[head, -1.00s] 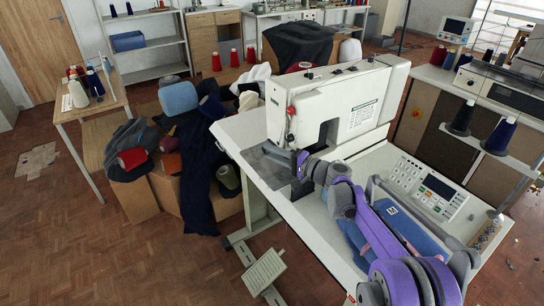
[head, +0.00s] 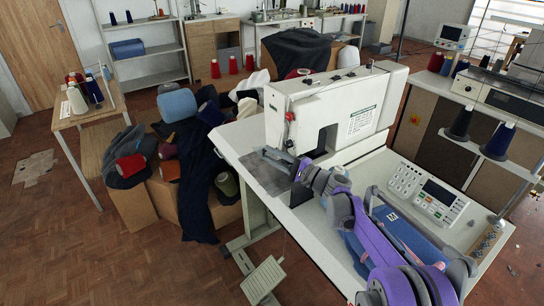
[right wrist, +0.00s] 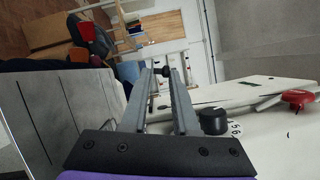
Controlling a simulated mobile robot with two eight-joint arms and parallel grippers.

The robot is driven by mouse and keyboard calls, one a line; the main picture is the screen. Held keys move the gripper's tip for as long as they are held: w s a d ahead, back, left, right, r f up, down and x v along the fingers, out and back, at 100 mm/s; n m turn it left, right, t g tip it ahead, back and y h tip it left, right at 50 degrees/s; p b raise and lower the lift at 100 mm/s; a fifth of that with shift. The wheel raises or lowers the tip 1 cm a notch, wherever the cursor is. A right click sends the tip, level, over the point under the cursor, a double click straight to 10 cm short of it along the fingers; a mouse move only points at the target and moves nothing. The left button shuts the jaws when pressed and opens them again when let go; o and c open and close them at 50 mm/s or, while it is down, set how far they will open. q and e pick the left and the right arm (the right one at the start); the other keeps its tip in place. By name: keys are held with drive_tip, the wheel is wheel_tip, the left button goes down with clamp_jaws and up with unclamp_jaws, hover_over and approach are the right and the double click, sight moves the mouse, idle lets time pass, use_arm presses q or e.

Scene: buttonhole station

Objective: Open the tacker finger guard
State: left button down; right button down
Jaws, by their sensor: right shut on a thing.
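The tacker (head: 305,105) is a white sewing machine head on a white table, with a small red part (head: 290,116) on its front left; the red part also shows in the right wrist view (right wrist: 297,97). My right gripper (head: 267,152) reaches in low at the machine's front left, over a grey plate (head: 262,172). In the right wrist view, its two long grey fingers (right wrist: 166,76) are close together with a small dark piece at their tips. This seems to be part of the finger guard; the rest of the guard cannot be made out. My left gripper is not in view.
A control panel (head: 427,194) with a screen sits right of my arm on the table. A pile of dark cloth and yarn cones (head: 205,150) stands left of the table. A black knob (right wrist: 213,121) is close beside the fingers in the wrist view.

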drive_tip(key=c, duration=0.7)
unclamp_jaws()
drive_tip(key=v, duration=1.1)
drive_tip(key=shift+b, duration=0.3)
drive_tip(key=shift+a+r, duration=0.1)
